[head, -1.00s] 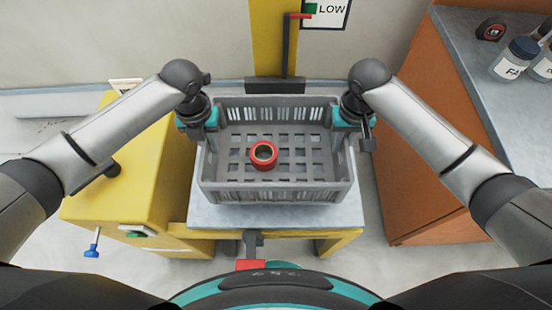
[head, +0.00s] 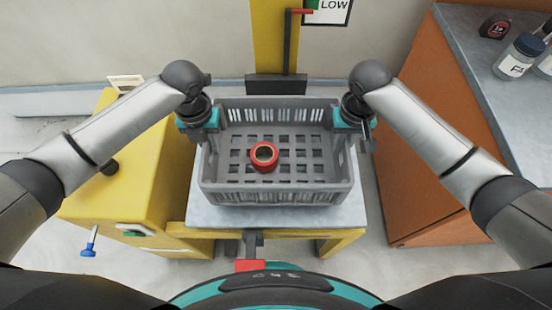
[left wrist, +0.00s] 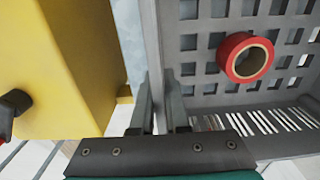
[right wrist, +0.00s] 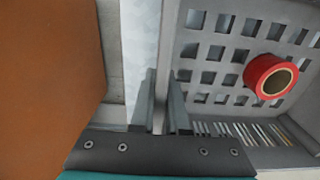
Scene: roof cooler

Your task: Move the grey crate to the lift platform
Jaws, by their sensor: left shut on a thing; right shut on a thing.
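The grey crate (head: 275,197) is over the grey-topped platform (head: 205,212) with yellow sides, which I take to be the lift platform. I cannot tell whether the crate rests on it or hangs just above. A red tape roll (head: 264,157) lies in the crate, left of its middle. My left gripper (head: 212,130) is shut on the crate's left wall, seen between the fingers in the left wrist view (left wrist: 160,112). My right gripper (head: 343,130) is shut on the right wall, which shows between the fingers in the right wrist view (right wrist: 160,112).
A yellow cabinet (head: 130,170) with a blue-knobbed lever (head: 89,241) stands close on the left. An orange-sided counter (head: 430,150) holding bottles (head: 518,57) stands on the right. A yellow post (head: 275,40) with a red-handled lever (head: 289,45) rises behind the crate.

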